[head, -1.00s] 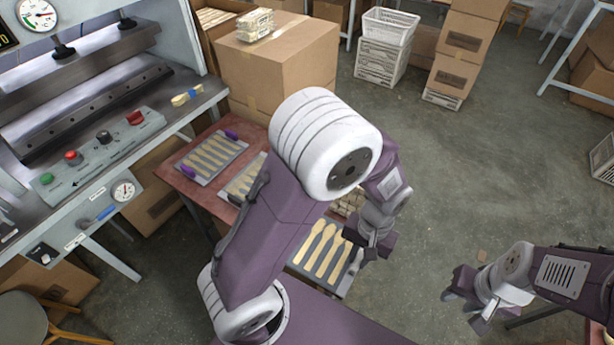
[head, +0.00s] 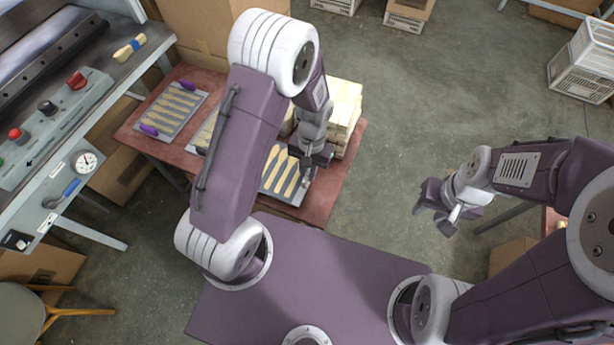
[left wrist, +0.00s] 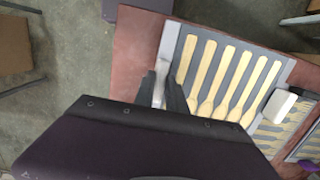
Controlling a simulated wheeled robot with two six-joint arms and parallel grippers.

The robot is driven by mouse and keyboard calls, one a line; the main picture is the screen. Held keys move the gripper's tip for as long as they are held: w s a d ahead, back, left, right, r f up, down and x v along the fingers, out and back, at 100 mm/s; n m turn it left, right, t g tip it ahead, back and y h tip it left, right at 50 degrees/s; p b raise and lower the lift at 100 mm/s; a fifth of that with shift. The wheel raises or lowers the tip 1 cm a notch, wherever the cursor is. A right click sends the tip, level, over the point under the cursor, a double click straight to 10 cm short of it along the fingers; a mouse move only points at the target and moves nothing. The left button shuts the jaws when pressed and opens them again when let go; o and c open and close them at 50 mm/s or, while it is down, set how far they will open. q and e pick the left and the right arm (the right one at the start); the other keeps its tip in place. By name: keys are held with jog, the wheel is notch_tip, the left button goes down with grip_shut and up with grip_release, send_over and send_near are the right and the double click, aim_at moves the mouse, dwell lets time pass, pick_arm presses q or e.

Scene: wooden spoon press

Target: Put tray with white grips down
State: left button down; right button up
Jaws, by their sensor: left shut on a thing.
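The tray with white grips (head: 284,190) is grey and carries a row of wooden spoons. It lies at or just above the red table (head: 328,188), near its front right part; I cannot tell whether it touches. My left gripper (head: 308,172) is at the tray's right edge. In the left wrist view, its fingers (left wrist: 163,92) are shut on one white grip (left wrist: 161,80). The other white grip (left wrist: 279,106) shows free on the opposite edge of the tray (left wrist: 228,78). My right gripper (head: 433,216) is open and empty over the floor.
A tray with purple grips (head: 171,110) lies at the table's left. A stack of pale wooden pieces (head: 345,112) stands behind the held tray. The press (head: 60,110) stands at left.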

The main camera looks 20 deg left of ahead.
pick_arm(q)
jog(key=shift+f, duration=2.1)
jog(key=c, duration=1.4)
grip_release()
jog(key=shift+o, duration=0.2)
